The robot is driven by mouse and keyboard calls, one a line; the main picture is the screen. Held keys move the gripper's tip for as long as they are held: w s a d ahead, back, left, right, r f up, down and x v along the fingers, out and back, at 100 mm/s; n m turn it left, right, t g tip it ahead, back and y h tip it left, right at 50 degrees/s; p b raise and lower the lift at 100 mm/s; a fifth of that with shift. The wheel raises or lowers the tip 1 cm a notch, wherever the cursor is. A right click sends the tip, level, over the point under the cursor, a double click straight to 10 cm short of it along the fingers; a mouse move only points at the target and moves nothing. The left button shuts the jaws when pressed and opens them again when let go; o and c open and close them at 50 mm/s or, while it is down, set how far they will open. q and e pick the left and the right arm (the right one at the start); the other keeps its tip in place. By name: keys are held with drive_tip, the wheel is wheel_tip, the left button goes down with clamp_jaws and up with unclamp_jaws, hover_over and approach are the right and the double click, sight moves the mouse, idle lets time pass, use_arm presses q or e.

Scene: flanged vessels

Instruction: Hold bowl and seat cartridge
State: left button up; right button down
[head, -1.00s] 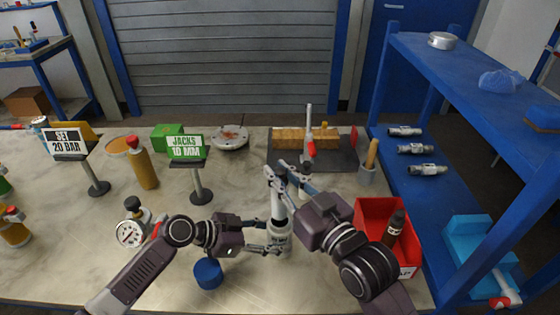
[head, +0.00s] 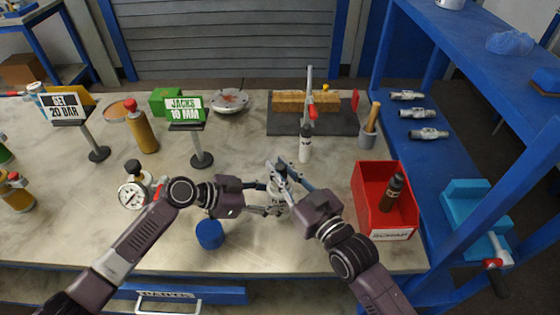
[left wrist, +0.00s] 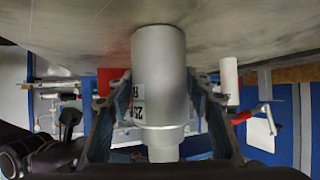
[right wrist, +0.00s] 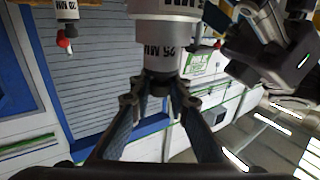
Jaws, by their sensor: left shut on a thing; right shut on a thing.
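The bowl (head: 276,201), a grey cylinder, stands upright on the table between my two grippers. My left gripper (head: 270,210) is shut around it; the left wrist view shows its wide body (left wrist: 159,75) between the fingers, with a 25 MM-type label. My right gripper (head: 283,172) is directly above, shut on the dark stem of the cartridge (right wrist: 165,58). The inverted right wrist view shows this grey cartridge, labelled 25 MM, in line with the wider bowl (right wrist: 165,8). The cartridge body still shows outside the bowl; how deep it sits I cannot tell.
A blue cap (head: 209,234) lies near the front edge. A gauge (head: 132,195) is at left. A red scrap bin (head: 368,205) holding a dark bottle (head: 391,192) stands at right. A white-and-dark cylinder (head: 305,146) stands behind my grippers. The JACKS sign (head: 185,110) stands behind left.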

drive_tip(key=shift+f, duration=0.15)
drive_tip(key=c, duration=1.8)
unclamp_jaws()
drive_tip(key=shift+o, duration=0.2)
drive_tip(key=v, duration=1)
